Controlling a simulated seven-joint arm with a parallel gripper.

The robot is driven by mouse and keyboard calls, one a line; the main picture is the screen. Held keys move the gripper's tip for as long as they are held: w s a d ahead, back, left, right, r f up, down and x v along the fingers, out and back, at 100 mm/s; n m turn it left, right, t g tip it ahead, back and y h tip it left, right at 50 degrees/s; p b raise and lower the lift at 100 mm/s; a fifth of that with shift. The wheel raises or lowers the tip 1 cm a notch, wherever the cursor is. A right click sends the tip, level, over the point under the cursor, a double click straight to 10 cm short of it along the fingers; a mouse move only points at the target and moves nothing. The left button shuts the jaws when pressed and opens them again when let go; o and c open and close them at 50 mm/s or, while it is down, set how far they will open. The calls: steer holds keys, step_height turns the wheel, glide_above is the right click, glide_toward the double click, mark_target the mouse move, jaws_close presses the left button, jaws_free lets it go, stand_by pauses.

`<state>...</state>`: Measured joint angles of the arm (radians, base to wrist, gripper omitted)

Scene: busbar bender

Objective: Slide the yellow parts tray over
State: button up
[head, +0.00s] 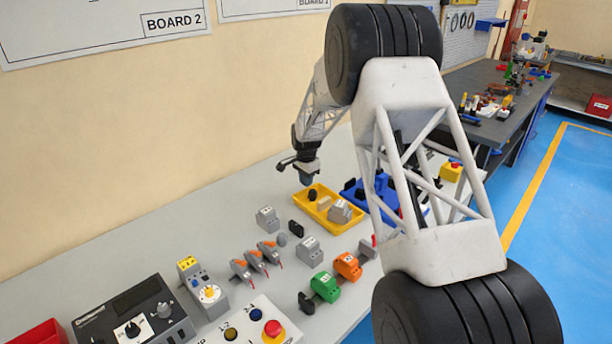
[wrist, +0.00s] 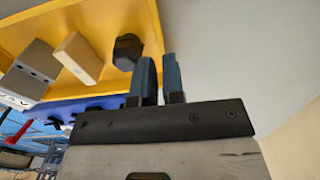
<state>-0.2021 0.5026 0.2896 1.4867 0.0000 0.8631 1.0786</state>
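The yellow parts tray (head: 347,229) lies on the grey bench in the head view, holding a dark knob and pale and grey blocks. It also fills the upper left of the wrist view (wrist: 95,12). My gripper (head: 306,182) points down at the tray's far left end. In the wrist view my gripper (wrist: 160,56) has two blue-grey fingers with a narrow gap between them. The tray's end wall runs to that gap, one finger on the inner side, the other over the bench side. Whether the fingers press on the wall is not clear.
A blue tray (head: 356,194) stands close beside the yellow tray, partly behind my arm. Grey blocks (head: 268,218), a dark part (head: 296,229) and orange and green devices (head: 347,266) stand on the near side. Bare bench (head: 225,205) lies to the left by the wall.

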mark_target(307, 190)
steer(key=shift+f, duration=2.4)
jaws_close()
steer(key=shift+s+d, duration=0.1)
steer(key=shift+d, duration=0.05)
steer(key=shift+s+d, duration=0.9)
steer(key=shift+d, duration=0.25)
steer(key=shift+s+d, duration=0.9)
steer(key=shift+d, duration=0.2)
